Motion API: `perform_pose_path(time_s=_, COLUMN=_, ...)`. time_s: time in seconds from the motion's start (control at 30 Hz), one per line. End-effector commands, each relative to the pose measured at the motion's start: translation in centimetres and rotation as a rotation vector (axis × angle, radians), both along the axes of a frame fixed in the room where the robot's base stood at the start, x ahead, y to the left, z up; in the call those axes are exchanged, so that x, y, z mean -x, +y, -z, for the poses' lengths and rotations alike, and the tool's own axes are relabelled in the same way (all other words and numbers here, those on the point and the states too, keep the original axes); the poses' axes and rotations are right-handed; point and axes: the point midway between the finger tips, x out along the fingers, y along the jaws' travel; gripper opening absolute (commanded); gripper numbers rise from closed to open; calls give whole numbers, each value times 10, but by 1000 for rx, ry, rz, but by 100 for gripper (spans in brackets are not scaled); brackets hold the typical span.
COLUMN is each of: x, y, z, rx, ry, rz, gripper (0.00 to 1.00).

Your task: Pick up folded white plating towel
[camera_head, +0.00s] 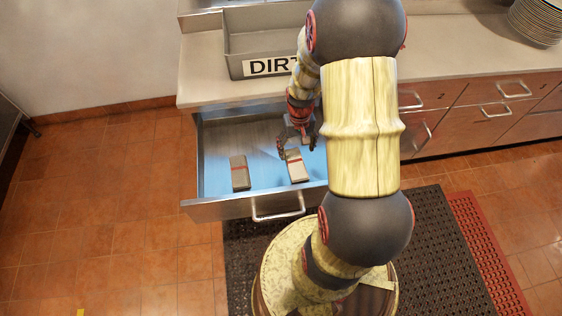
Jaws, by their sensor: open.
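Two small folded cloths lie in an open drawer (212,182) with a blue inside. The whiter folded towel (298,172), with a red stripe, lies at the right of the drawer. A greyer folded cloth (239,178), also with a red stripe, lies to its left, apart from it. My gripper (297,151) is open, pointing down into the drawer, just at the far end of the whiter towel. Its fingers hide a little of that end. I cannot tell whether they touch it.
A grey bin (240,68) with a partly hidden "DIRT" label stands on the counter (200,75) above the drawer. Plates (538,20) are stacked at the far right. Closed drawers (500,100) are to the right. A dark mat (440,250) lies on the tiled floor.

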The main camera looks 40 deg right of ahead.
Motion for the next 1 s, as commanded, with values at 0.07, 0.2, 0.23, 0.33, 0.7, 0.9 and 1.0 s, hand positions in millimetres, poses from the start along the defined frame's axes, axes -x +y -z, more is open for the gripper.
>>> perform_pose_path(time_s=0.07, x=-2, y=-1, z=3, rx=6, ry=-9, rz=-7, gripper=73)
perform_pose_path(time_s=0.2, x=-2, y=-1, z=17, rx=8, ry=-11, rz=-13, gripper=73)
perform_pose_path(time_s=0.23, x=-2, y=-1, z=20, rx=8, ry=-11, rz=-13, gripper=73)
perform_pose_path(time_s=0.33, x=-2, y=-1, z=28, rx=8, ry=-11, rz=-13, gripper=73)
perform_pose_path(time_s=0.7, x=2, y=3, z=72, rx=6, ry=-10, rz=-12, gripper=73)
perform_pose_path(time_s=0.9, x=1, y=2, z=78, rx=9, ry=-12, rz=-12, gripper=73)
perform_pose_path(time_s=1.0, x=1, y=2, z=78, rx=9, ry=-12, rz=-12, gripper=73)
